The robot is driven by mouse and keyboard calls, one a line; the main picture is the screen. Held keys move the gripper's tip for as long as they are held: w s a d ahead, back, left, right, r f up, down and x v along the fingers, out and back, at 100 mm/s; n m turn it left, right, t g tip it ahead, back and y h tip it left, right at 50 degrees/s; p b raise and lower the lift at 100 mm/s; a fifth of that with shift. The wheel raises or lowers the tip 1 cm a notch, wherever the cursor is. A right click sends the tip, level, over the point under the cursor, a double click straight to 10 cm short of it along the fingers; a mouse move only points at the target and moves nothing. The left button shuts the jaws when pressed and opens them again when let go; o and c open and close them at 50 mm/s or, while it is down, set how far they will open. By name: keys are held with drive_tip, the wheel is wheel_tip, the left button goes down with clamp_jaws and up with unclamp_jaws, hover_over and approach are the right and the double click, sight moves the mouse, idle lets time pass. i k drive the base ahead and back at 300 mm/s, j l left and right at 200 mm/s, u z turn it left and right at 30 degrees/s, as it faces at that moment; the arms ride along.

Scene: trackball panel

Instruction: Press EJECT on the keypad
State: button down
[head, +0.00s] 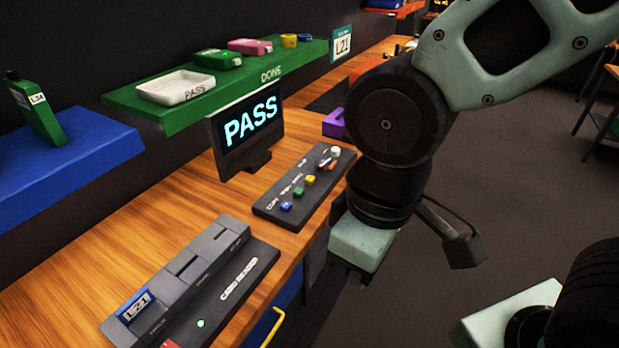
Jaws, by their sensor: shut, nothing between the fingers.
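The dark keypad (272,207) lies on the wooden bench. It carries a row of buttons: blue (286,207), green (298,192), yellow (310,180) and a red one (324,165), near a white ball (336,152). Small white labels run along its left side; I cannot read EJECT clearly on any of them. My gripper (354,280) hangs to the right of the keypad, apart from it, past the bench edge. Its pale green body shows below my dark wrist. The fingers are shut and empty, and mostly hidden under that body.
A monitor (248,130) reading PASS stands behind the keypad. A card reader (225,285) with a blue L21 cartridge (134,304) and a lit green light is front left. A green DONE shelf (285,65) holds a white PASS tray (176,88). A purple box (334,123) stands behind the keypad.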

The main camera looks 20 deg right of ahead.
sight(310, 180)
drive_tip(key=i+l+u, duration=0.15)
drive_tip(key=u, duration=0.25)
drive_tip(key=l+u, duration=0.35)
drive_tip(key=i, duration=0.05)
